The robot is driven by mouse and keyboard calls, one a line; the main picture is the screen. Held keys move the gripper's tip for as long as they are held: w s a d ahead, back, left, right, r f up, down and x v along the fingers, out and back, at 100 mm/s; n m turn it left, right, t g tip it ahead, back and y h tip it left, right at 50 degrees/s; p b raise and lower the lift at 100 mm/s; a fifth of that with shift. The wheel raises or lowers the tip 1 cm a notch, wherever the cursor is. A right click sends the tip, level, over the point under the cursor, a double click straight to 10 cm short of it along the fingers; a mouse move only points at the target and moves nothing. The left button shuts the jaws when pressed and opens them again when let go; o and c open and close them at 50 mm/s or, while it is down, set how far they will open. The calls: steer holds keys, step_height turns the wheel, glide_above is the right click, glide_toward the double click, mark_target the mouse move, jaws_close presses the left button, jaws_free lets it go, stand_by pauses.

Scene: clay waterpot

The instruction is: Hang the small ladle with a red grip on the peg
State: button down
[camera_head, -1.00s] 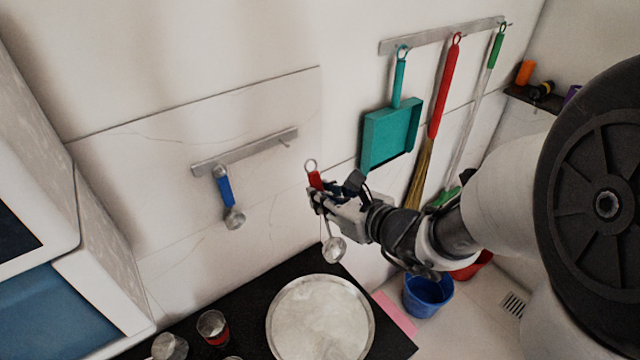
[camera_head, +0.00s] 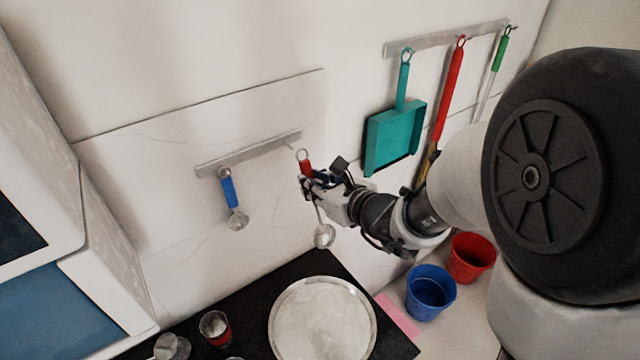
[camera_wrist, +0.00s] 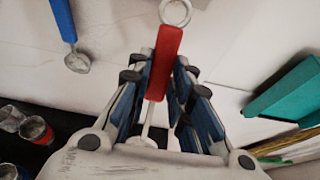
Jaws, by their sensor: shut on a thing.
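The small ladle with a red grip (camera_head: 305,168) is held upright, its ring at the top and its steel bowl (camera_head: 324,236) hanging below. My gripper (camera_head: 311,183) is shut on the red grip. In the wrist view the red grip (camera_wrist: 166,62) stands between the two fingers of my gripper (camera_wrist: 160,88), with the ring (camera_wrist: 175,12) above. The wall rail (camera_head: 245,154) has a bare peg (camera_head: 297,133) at its right end. The ring is just below and right of this peg in the head view; I cannot tell the depth gap.
A blue-grip ladle (camera_head: 229,190) hangs at the rail's left; it also shows in the wrist view (camera_wrist: 64,20). A teal dustpan (camera_head: 394,138) hangs to the right. Below is a dark counter (camera_head: 247,312) with a round plate (camera_head: 322,318) and jars (camera_head: 215,328).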

steer(key=shift+w+a+f, duration=0.1)
steer(key=shift+w+a, duration=0.45)
steer(key=shift+w, duration=0.2)
steer(key=shift+w+a+f, duration=0.1)
steer(key=shift+w+a, duration=0.4)
steer(key=shift+w, duration=0.2)
steer(key=shift+w+a+f+b, duration=0.3)
steer(key=shift+w+f+b, duration=0.25)
steer(key=shift+b, duration=0.25)
